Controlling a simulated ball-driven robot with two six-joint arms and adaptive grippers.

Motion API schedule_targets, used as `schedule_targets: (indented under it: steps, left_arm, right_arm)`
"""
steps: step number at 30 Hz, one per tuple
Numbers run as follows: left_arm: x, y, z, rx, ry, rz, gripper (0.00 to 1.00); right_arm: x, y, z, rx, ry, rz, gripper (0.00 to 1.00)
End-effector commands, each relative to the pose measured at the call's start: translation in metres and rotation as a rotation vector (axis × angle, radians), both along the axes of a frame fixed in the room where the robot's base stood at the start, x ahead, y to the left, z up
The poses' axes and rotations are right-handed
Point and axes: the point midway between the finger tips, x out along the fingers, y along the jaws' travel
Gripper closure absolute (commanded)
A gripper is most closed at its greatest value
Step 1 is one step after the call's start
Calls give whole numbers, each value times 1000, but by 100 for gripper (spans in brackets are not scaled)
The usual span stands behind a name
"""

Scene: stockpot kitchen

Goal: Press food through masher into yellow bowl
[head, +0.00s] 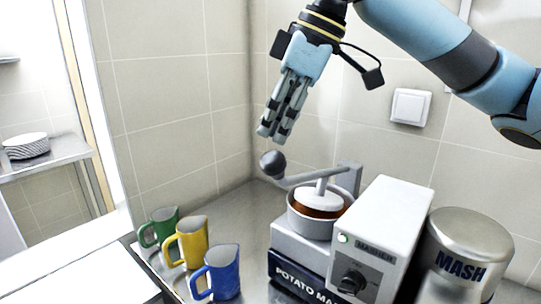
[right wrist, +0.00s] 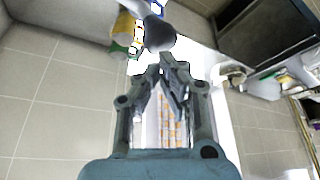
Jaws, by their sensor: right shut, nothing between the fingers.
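The masher (head: 391,235) stands on a dark "POTATO MA..." base. Its round pot (head: 308,224) holds orange-brown food under a white press disc (head: 320,198). A lever arm (head: 312,177) runs left from the post to a dark ball knob (head: 272,163). The yellow vessel (head: 192,241) has a handle and looks like a jug; it stands left of the masher. My right gripper (head: 270,133) is shut and empty, pointing down just above the knob, with a small gap. In the right wrist view the knob (right wrist: 160,34) lies beyond the fingertips (right wrist: 172,62). My left gripper is out of view.
A green jug (head: 160,227) and a blue jug (head: 217,272) flank the yellow one. A metal "MASH" canister (head: 463,255) stands right of the masher. Tiled walls close off the back, with a switch (head: 410,106). Plates (head: 26,145) sit on a far shelf at left.

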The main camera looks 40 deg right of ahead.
Motion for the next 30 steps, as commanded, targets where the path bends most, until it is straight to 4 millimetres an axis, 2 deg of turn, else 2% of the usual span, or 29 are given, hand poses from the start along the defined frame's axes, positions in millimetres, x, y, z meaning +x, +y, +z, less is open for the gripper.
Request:
schedule_targets:
  steps: [13, 30]
  left_arm:
    - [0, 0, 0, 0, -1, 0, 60]
    - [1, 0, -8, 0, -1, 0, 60]
  right_arm:
    - [0, 0, -1, 0, 0, 0, 100]
    - [0, 0, -18, 0, 0, 0, 100]
